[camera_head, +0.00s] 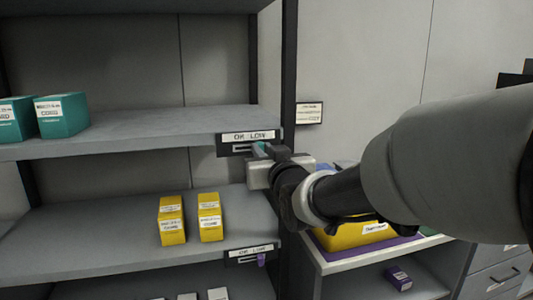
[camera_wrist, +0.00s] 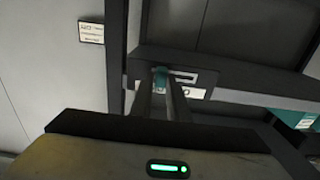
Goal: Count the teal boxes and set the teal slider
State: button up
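Two teal boxes with white labels stand on the upper shelf at the left of the head view: one (camera_head: 64,120) in full view, the other (camera_head: 10,125) cut by the picture's edge. Part of a teal box (camera_wrist: 290,115) shows at the right of the wrist view. The OK/LOW plate (camera_head: 240,137) is on the upper shelf's front edge. The teal slider (camera_wrist: 160,77) is toward the plate's LOW end, between my fingertips. My gripper (camera_head: 262,153), also in the wrist view (camera_wrist: 161,86), appears closed on it, though the contact is partly hidden.
Two yellow boxes (camera_head: 190,219) stand on the shelf below, whose OK/LOW plate (camera_head: 250,254) has a purple slider (camera_head: 261,260). A small wall sign (camera_head: 309,113) is right of the rack post (camera_head: 288,80). A yellow bin (camera_head: 350,236) and a purple box (camera_head: 398,278) are lower right.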

jog(key=o, duration=0.4)
jog(key=shift+d, duration=0.25)
jog(key=shift+s, duration=0.35)
jog(key=shift+b+v, duration=1.7)
jog(key=shift+v, duration=6.65)
jog(key=shift+r, duration=0.1)
